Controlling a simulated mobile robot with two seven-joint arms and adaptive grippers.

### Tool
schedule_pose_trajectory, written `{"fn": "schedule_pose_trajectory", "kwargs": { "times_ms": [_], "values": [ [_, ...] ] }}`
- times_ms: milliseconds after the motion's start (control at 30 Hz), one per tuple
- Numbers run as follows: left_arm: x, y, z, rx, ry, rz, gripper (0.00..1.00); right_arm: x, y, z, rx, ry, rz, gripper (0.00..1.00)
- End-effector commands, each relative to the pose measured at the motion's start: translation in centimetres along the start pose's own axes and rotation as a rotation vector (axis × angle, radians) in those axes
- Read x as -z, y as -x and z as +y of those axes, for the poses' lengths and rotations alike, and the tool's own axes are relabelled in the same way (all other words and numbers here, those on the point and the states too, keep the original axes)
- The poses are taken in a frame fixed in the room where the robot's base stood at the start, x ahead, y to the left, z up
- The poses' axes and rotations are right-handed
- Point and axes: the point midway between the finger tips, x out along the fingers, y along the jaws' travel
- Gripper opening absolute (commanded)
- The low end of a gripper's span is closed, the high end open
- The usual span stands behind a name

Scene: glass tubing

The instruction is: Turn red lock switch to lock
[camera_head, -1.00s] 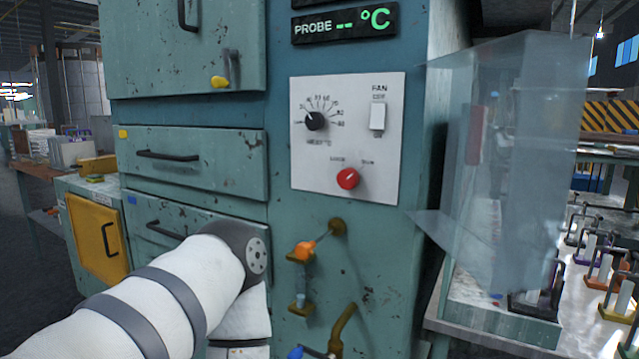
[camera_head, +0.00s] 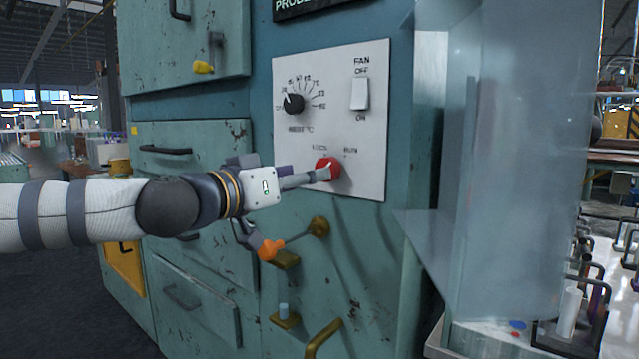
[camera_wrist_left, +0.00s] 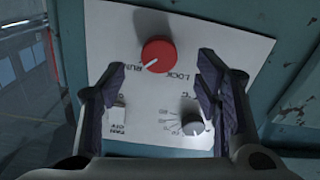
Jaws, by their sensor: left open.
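The red lock switch (camera_head: 328,169) is a round knob low on the white control panel (camera_head: 374,150), under the words LOCK and RUN. In the left wrist view the red knob (camera_wrist_left: 158,55) has its white mark toward RUN. My left gripper (camera_head: 312,178) reaches in from the left, its fingers close to the knob and partly covering it in the head view. In the wrist view the dark fingers (camera_wrist_left: 163,68) are apart, with the knob seen between and beyond their tips. No contact is visible. My right gripper is not in view.
A black temperature dial (camera_head: 293,104) and a white fan switch (camera_head: 359,94) are above the knob. An orange-handled lever (camera_head: 270,248) and brass fittings stick out below my gripper. A translucent panel (camera_head: 500,170) stands to the right.

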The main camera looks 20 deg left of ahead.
Motion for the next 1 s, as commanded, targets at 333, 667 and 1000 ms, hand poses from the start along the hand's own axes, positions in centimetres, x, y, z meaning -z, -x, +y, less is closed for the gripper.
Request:
{"fn": "schedule_pose_trajectory", "kwargs": {
  "times_ms": [333,667,1000],
  "values": [
    [-0.1,-5.8,0.1,-0.001,0.002,-0.001,0.58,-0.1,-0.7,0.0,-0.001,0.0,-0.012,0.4],
    [0.0,-6.0,0.1,-0.001,0.002,-0.001,0.44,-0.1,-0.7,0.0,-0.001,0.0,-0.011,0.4],
    [0.0,-6.0,0.1,-0.001,0.005,-0.001,0.1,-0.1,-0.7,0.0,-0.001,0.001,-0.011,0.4]
  ]
}}
